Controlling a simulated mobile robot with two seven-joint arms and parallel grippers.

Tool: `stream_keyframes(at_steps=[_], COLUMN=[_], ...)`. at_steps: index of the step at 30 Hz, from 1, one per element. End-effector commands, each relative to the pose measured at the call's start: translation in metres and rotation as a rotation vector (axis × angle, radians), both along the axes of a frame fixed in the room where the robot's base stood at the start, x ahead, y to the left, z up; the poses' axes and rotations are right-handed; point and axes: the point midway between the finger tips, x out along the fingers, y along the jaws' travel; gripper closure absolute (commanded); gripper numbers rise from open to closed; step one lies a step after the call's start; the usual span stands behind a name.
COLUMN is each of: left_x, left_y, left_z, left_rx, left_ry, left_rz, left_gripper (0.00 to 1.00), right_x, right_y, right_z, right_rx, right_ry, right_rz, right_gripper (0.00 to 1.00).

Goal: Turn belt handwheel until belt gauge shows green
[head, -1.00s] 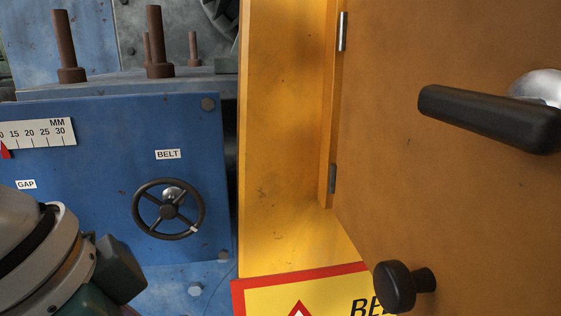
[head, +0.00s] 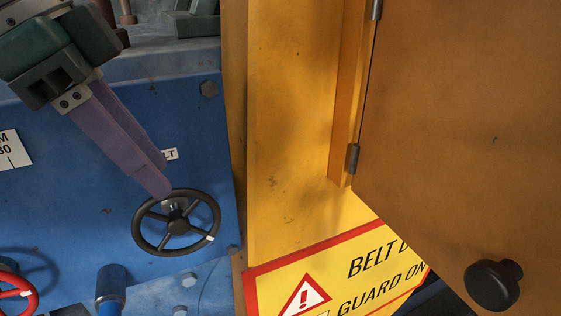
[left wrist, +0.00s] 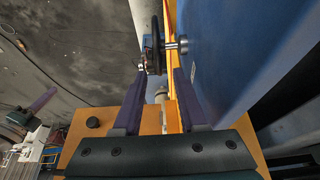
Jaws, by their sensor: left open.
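The black belt handwheel (head: 177,248) sits on the blue panel, below the partly covered BELT label (head: 171,154). A small white mark shows on its lower right rim. My left gripper (head: 161,177) reaches down from the upper left, open, its purple fingertips at the wheel's upper edge. In the left wrist view the wheel (left wrist: 156,46) appears edge-on, just beyond and between the fingertips (left wrist: 159,72); I cannot tell whether they touch it. What seems to be my right gripper (left wrist: 42,101) shows small at the left there, its jaws unclear. No belt gauge is in view.
A cut-off MM scale (head: 12,150) is at the left edge. The yellow frame (head: 285,110), orange door (head: 460,130) with black knob (head: 492,285), and warning sign (head: 340,265) bound the right side.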

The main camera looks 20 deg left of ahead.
Motion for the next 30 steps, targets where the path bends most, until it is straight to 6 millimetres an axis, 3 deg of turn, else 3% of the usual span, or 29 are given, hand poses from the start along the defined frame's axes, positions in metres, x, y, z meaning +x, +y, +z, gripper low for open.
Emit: stream_keyframes(at_steps=[14,21,30], left_x=[0.018,0.024,0.025], left_y=[-0.021,-0.025,-0.025], left_z=[-0.068,-0.084,-0.086], left_rx=[-0.005,-0.001,0.000], left_ry=[0.006,0.004,0.002], left_rz=[0.000,0.001,0.001], left_gripper=[0.59,0.59,0.62], right_x=[0.000,-0.001,-0.001], right_y=[0.001,0.002,0.003], right_z=[-0.007,0.004,0.003], right_rx=[0.006,0.009,0.009], right_ry=[0.001,0.002,0.002], right_rz=[-0.003,-0.005,-0.004], right_gripper=[1.00,1.00,1.00])
